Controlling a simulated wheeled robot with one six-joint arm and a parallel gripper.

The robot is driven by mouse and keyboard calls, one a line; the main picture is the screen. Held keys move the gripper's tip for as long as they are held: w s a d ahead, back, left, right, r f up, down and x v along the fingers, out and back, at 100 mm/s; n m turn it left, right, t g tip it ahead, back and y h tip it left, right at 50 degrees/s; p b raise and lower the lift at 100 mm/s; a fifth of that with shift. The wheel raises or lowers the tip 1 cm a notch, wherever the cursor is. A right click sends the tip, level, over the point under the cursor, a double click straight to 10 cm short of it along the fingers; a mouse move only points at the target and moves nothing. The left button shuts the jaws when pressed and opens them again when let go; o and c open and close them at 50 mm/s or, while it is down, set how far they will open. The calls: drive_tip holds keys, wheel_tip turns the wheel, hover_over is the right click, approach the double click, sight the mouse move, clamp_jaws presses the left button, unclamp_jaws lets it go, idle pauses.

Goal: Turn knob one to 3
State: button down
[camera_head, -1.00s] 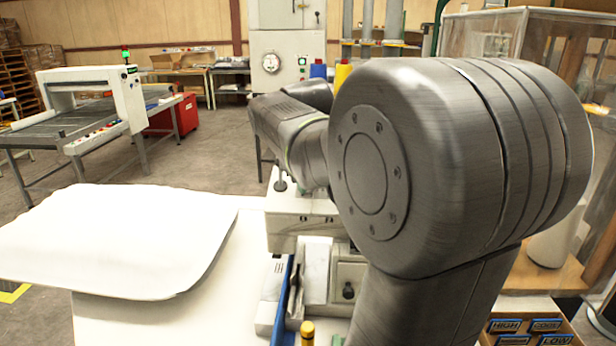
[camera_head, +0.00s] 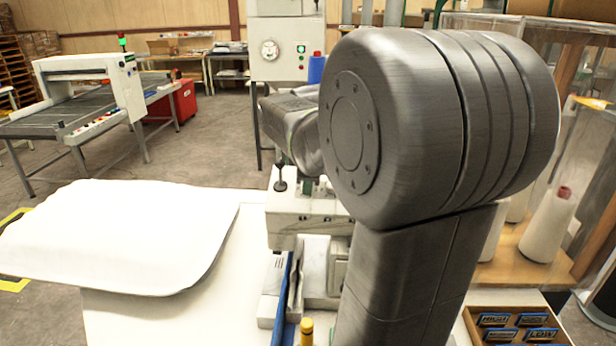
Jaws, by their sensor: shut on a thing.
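A white machine (camera_head: 310,218) stands on the white table (camera_head: 215,318), partly behind my arm. A dark post with a round foot (camera_head: 280,184) stands at its upper left. My arm's large grey joint covers much of the middle and right of the machine. No knob marked as one, and no number scale, can be made out. My gripper is hidden behind my own arm, so its fingers and what they touch do not show.
A white pillow-like cloth (camera_head: 120,235) lies on the table's left. A yellow-capped post (camera_head: 307,330) stands in front. A compartment box (camera_head: 515,325) is at lower right. A grey cabinet with a dial (camera_head: 288,45) and a conveyor machine (camera_head: 85,95) stand behind.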

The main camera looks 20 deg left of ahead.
drive_tip(key=shift+n, duration=0.4)
drive_tip(key=c, duration=1.3)
unclamp_jaws()
drive_tip(key=shift+o, duration=0.2)
drive_tip(key=v, duration=1.4)
drive_tip(key=shift+b, duration=0.45)
drive_tip(key=shift+w, duration=0.1)
drive_tip(key=p+x, duration=0.1)
drive_tip(key=x, duration=1.3)
